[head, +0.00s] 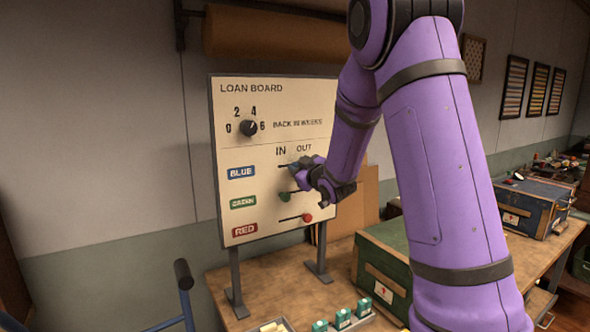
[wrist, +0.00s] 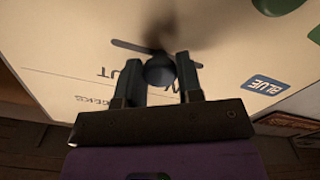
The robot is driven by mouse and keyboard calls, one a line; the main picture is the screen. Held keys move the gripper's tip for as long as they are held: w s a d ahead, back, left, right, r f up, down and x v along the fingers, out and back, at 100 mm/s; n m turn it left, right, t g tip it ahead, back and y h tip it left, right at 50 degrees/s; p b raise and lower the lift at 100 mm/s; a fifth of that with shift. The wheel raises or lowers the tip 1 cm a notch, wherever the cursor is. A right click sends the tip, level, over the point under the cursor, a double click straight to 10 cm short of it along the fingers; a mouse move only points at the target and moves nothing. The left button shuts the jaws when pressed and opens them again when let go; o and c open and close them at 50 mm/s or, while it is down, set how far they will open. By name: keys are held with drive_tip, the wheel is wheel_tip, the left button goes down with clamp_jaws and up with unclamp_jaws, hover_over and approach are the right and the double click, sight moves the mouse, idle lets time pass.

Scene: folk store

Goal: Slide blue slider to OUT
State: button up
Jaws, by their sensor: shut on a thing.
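The blue slider sits on the loan board (head: 264,130), in the row of the BLUE label (head: 241,172). In the wrist view its round knob (wrist: 160,72) looks dark and lies between the two fingers of my gripper (wrist: 156,64). My gripper is shut on the knob, at the board face. It also shows in the head view (head: 299,171), where it covers most of the knob and slot. The wrist view is upside down; the slot (wrist: 128,46) runs out to the left, on the OUT side. The knob appears about midway between the IN and OUT columns.
A green knob (head: 285,196) and a red knob (head: 307,217) sit in the slots below. A black dial (head: 248,128) is above. The board stands on a wooden table with a green box (head: 385,262) at right and a tray of small items in front.

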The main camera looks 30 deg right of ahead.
drive_tip(key=shift+d, duration=1.8)
drive_tip(key=o, duration=0.9)
drive_tip(key=s, duration=0.9)
